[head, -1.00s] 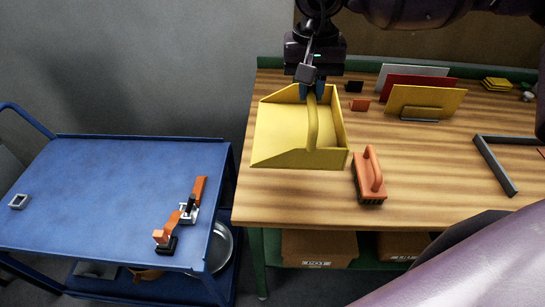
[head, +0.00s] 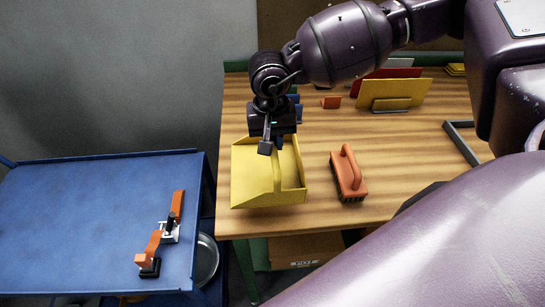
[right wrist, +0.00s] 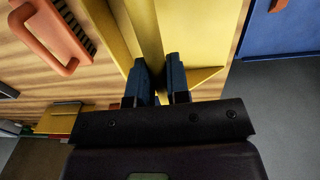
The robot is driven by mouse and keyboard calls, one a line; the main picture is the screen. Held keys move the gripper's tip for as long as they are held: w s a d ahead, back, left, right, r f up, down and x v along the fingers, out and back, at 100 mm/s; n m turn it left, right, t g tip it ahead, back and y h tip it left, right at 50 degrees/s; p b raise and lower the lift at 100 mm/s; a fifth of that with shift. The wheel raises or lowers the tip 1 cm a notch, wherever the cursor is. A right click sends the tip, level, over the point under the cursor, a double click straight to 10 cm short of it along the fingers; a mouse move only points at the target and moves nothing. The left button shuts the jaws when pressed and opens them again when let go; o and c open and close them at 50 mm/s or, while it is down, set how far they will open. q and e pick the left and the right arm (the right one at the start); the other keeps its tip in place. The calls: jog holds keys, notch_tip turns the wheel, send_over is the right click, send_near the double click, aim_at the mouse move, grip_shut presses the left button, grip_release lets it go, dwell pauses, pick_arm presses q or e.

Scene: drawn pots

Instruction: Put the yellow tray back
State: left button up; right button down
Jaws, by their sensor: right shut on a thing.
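The yellow tray (head: 246,183) looks like a dustpan with side walls and a bar handle. It is over the left part of the wooden bench, near its left edge; I cannot tell whether it touches the bench top. My right gripper (head: 279,143) comes from above and is shut on the tray's handle at its rear end. In the right wrist view the handle (right wrist: 148,35) runs between the two blue fingers of the gripper (right wrist: 160,82). My left gripper is not in view.
An orange brush (head: 348,174) stands just right of the tray on the bench (head: 320,215). Upright yellow and red panels (head: 392,93) stand behind. A blue cart (head: 80,220) at the left holds an orange-handled clamp (head: 160,236). A grey frame (head: 461,142) lies right.

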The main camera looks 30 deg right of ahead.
jog(key=shift+f, duration=3.1)
jog(key=c, duration=1.5)
grip_release()
jog(key=shift+f, duration=0.15)
jog(key=shift+c, duration=0.2)
jog(key=o, duration=0.4)
jog(key=shift+o, duration=0.2)
jog(key=shift+r, duration=0.2)
jog(key=r, duration=1.2)
jog(key=shift+w+a, duration=0.1)
jog(key=shift+a, duration=0.1)
